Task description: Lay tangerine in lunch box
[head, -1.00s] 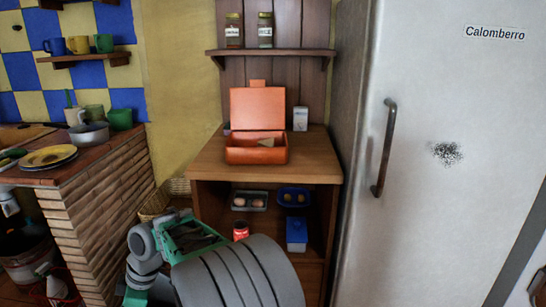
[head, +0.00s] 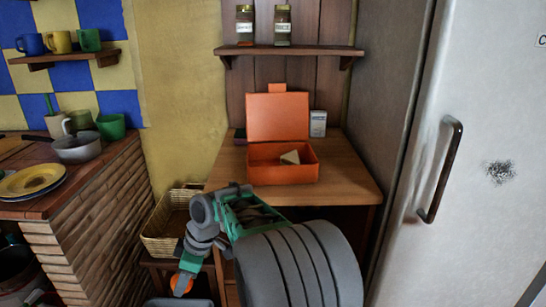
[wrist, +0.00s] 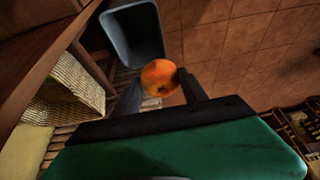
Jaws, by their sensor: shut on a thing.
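The tangerine (wrist: 160,78) is orange and round, held between the two dark fingers of my gripper (wrist: 160,84) in the wrist view. In the head view the tangerine (head: 181,284) shows at the lower end of my gripper (head: 183,272), left of and below the shelf unit's top. The orange lunch box (head: 283,172) stands on the wooden top with its lid raised at the back. A pale wedge, perhaps a sandwich or cheese, lies in it. My gripper is apart from the box, lower and to its left.
A wicker basket (head: 162,232) sits left of the unit. A grey bin (wrist: 134,35) stands below my gripper in the wrist view. A white carton (head: 318,124) stands behind the box. The wooden top (head: 350,180) has free room to the right; the fridge (head: 470,120) is beyond.

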